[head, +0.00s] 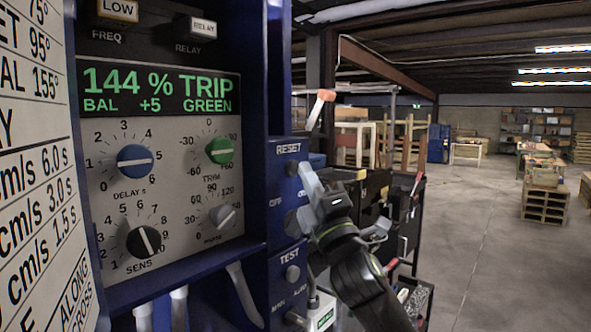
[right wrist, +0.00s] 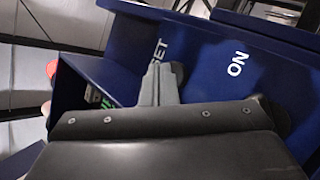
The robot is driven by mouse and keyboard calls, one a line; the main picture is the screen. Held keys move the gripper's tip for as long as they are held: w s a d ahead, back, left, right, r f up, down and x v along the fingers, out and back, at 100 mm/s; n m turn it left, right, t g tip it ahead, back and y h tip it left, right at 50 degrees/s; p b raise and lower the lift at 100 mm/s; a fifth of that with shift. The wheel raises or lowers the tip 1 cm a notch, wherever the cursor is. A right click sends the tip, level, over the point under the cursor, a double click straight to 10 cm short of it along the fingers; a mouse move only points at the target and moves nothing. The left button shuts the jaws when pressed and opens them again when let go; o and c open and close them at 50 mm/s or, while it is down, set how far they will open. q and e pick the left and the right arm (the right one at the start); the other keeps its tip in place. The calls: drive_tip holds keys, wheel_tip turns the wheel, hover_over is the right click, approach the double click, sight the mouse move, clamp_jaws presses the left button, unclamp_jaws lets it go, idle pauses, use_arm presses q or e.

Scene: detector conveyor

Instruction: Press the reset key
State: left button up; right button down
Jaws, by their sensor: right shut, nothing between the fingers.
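The RESET label (head: 288,149) is on the narrow blue panel (head: 279,215) right of the display. The reset key (head: 291,170) is a small dark round button just under it. My right gripper (head: 305,170) is shut and empty, with its grey fingertips right beside the key. I cannot tell whether they touch it. In the right wrist view, the shut fingers (right wrist: 160,82) point at the blue panel (right wrist: 205,62) and cover part of the RESET lettering. The key is hidden there. My left gripper is not in view.
The display (head: 160,92) reads 144 % TRIP, BAL +5, GREEN. Below it are blue, green, black and grey knobs. Open warehouse floor (head: 480,260) lies right.

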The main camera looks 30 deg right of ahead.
drive_tip(key=shift+w+a, duration=0.2)
drive_tip(key=shift+w, duration=0.3)
idle(0.4)
drive_tip(key=shift+s+d, duration=0.1)
drive_tip(key=shift+s, duration=0.1)
drive_tip(key=shift+s+d, duration=0.25)
drive_tip(key=shift+s, duration=0.4)
drive_tip(key=s, duration=0.1)
drive_tip(key=s+d, duration=0.1)
drive_tip(key=s, duration=0.1)
drive_tip(key=s+d, duration=0.1)
drive_tip(key=shift+s, duration=0.35)
idle(0.8)
